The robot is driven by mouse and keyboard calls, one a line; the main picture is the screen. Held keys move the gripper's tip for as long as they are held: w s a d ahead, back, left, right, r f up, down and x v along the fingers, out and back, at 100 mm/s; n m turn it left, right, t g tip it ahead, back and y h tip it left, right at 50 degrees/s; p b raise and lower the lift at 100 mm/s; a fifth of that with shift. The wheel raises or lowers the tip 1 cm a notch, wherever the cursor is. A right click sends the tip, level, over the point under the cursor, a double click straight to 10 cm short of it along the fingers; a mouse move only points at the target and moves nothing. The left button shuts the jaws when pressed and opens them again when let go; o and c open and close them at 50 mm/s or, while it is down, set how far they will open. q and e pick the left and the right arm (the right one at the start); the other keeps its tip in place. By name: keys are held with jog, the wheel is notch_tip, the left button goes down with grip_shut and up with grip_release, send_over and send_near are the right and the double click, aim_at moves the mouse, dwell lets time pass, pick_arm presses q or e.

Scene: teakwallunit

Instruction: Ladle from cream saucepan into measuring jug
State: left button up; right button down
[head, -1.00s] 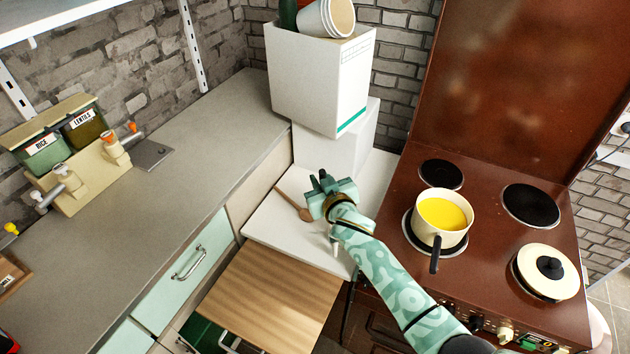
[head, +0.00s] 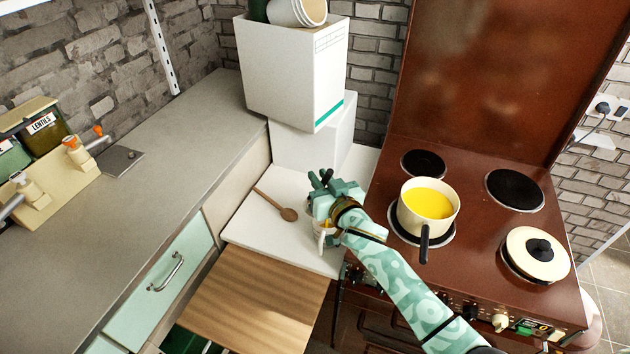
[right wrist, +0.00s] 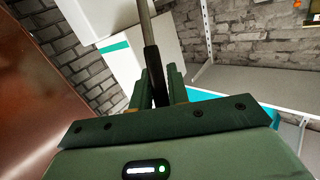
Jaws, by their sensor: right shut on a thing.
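The cream saucepan (head: 408,216) stands on the front left hotplate, filled with yellow liquid, its black handle pointing to the front. My right gripper (head: 322,184) is over the white worktop beside the stove, left of the saucepan. It is shut on the dark handle of the ladle (right wrist: 154,72), whose metal shaft runs upward in the right wrist view, where the gripper (right wrist: 160,88) also shows. The ladle's bowl is out of that view. A pale vessel, seemingly the measuring jug (head: 321,232), is mostly hidden below my right gripper. My left gripper is not in view.
A wooden spoon (head: 284,210) lies on the white worktop (head: 250,228). A cream lid (head: 523,257) with a black knob rests on the front right hotplate. A white box (head: 287,75) stands behind. A wooden board (head: 255,300) juts out in front. The grey counter is largely clear.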

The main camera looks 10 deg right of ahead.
jog(key=shift+s+d+f+m+t+b, duration=0.85)
jog(key=shift+d+m+b, duration=0.55)
jog(key=shift+d+b, duration=0.8)
jog(key=w+a+r+n+g+h+p, duration=0.1)
jog(key=w+a+r+n+g+p, duration=0.1)
jog(key=a+p, duration=0.4)
jog(key=w+a+r+n+g+h+p, duration=0.1)
jog(key=w+a+n+g+p, duration=0.1)
jog(key=a+n+p, duration=0.3)
jog(key=shift+w+a+r+g+p, duration=0.35)
jog(key=shift+a+r+p, duration=0.1)
jog(key=shift+p, duration=0.1)
jog(key=shift+d, duration=0.1)
